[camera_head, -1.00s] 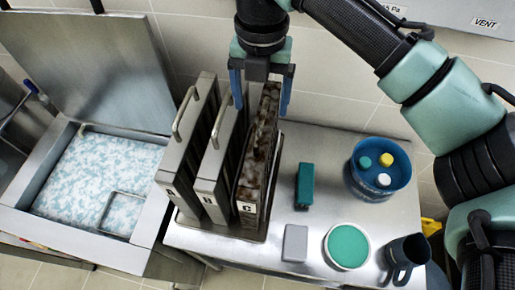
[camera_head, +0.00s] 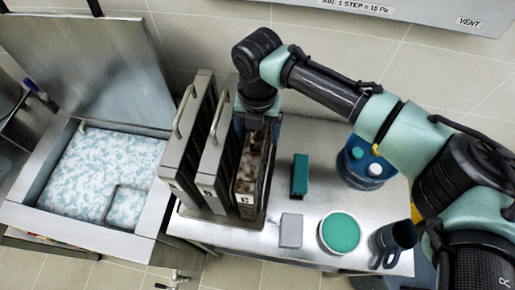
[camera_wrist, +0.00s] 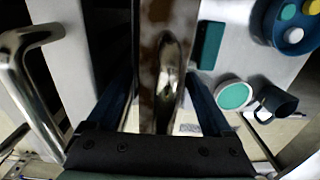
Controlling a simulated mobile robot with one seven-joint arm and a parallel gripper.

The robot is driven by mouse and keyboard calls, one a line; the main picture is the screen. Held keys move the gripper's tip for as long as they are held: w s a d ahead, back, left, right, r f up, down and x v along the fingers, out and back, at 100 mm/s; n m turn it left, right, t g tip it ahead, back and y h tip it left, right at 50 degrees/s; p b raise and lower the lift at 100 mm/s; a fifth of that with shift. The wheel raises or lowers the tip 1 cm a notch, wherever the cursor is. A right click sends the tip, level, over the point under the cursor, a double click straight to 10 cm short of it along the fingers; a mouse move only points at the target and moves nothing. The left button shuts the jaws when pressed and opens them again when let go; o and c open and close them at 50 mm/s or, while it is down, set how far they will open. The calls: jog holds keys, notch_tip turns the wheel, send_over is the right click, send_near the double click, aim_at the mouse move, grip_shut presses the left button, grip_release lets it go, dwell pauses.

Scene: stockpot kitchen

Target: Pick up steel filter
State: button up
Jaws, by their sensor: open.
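Three upright slab filters stand side by side in a rack on the steel table. Two are plain steel: the left one (camera_head: 182,150) and the middle one (camera_head: 213,160), each with a bar handle on top. The right one (camera_head: 250,180), labelled C, is stained brown. My gripper (camera_head: 258,122) is at the top of this stained filter, pointing down. In the wrist view, my gripper (camera_wrist: 160,85) is open, with one blue finger on each side of the stained filter (camera_wrist: 152,30) and its shiny handle (camera_wrist: 168,85). I cannot tell whether the fingers touch it.
Left is an open steel basin (camera_head: 60,222) holding foamy liquid, its lid raised. On the table's right are a green block (camera_head: 300,175), a grey block (camera_head: 291,230), a green-topped round dish (camera_head: 341,233), a dark mug (camera_head: 392,243) and a blue tub (camera_head: 352,175), partly hidden by my arm.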

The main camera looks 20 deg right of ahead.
jog(key=shift+c, duration=0.3)
grip_shut()
jog(key=shift+r, duration=0.15)
dwell(0.9)
